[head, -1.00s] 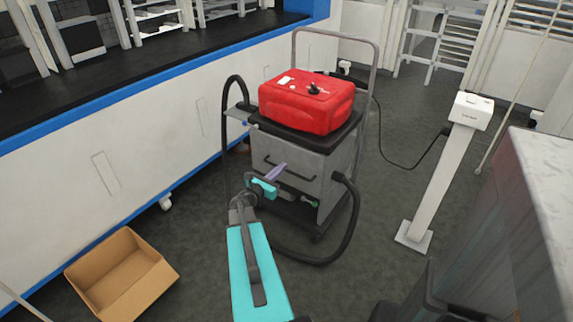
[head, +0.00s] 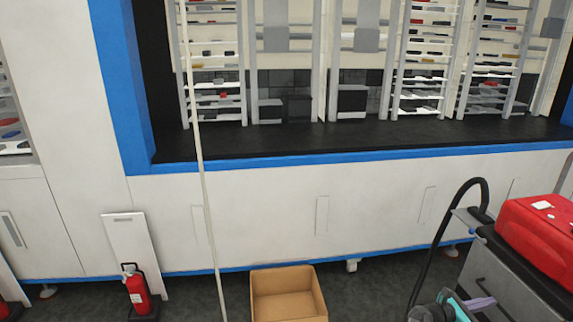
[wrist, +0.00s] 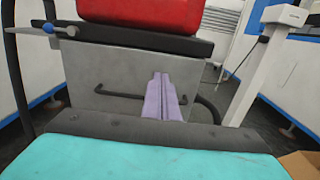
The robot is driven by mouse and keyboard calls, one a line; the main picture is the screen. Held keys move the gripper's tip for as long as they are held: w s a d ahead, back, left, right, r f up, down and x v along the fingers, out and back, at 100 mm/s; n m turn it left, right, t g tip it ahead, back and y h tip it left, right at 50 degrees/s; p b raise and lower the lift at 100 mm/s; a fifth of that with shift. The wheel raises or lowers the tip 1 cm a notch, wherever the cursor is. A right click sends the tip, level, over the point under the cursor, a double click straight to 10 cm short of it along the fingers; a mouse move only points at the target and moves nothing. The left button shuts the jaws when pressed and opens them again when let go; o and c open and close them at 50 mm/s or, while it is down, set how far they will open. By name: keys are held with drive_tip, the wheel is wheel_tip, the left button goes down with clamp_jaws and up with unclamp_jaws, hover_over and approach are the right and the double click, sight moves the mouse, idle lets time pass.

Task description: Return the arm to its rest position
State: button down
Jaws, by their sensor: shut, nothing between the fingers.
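My gripper (head: 482,303) shows at the lower right of the head view, in front of the grey cart (head: 497,287). In the wrist view its lavender fingers (wrist: 162,95) are together with nothing between them. They overlap the cart's dark bar handle in the picture; I cannot tell whether they touch it. My teal arm link fills the bottom of the wrist view. Most of the arm is outside the head view.
A red case (head: 540,238) sits on the cart, with a black hose (head: 433,250) beside it. An open cardboard box (head: 288,293) and a fire extinguisher (head: 137,290) stand on the floor before the white cabinets (head: 270,220). A white post (wrist: 262,65) stands right of the cart.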

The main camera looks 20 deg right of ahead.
drive_tip(key=w+a+f+n+t+y, duration=0.1)
drive_tip(key=w+a+f+n+t, duration=0.1)
drive_tip(key=w+a+f, duration=0.45)
drive_tip(key=w+a+f+n+t+y, duration=0.1)
drive_tip(key=w+a+f+t, duration=0.2)
drive_tip(key=w+a, duration=0.7)
drive_tip(key=s+a+f+m+g+y, duration=0.1)
drive_tip(key=s+a+f+m+y, duration=0.1)
drive_tip(key=a+f, duration=0.65)
drive_tip(key=s+a+f+m+y, duration=0.1)
drive_tip(key=s+a+f+y, duration=0.3)
drive_tip(key=a, duration=0.8)
drive_tip(key=s+a+f+m+g+y, duration=0.25)
drive_tip(key=s+a+f+m, duration=0.2)
drive_tip(key=a, duration=0.45)
drive_tip(key=s+a+f+m+g+y, duration=0.1)
drive_tip(key=s+a+f+m+y, duration=0.25)
drive_tip(key=s+a+m, duration=0.45)
drive_tip(key=s+a+f+m+g+y, duration=0.2)
drive_tip(key=s+a+f+m+y, duration=0.1)
drive_tip(key=a, duration=0.8)
wheel_tip(320, 180, up, 13)
drive_tip(key=s+p, duration=0.1)
drive_tip(key=p, duration=1.1)
drive_tip(key=shift+s+a+g+y, duration=0.35)
drive_tip(key=shift+y, duration=0.05)
drive_tip(key=shift+d+m, duration=0.1)
drive_tip(key=shift+m, duration=0.15)
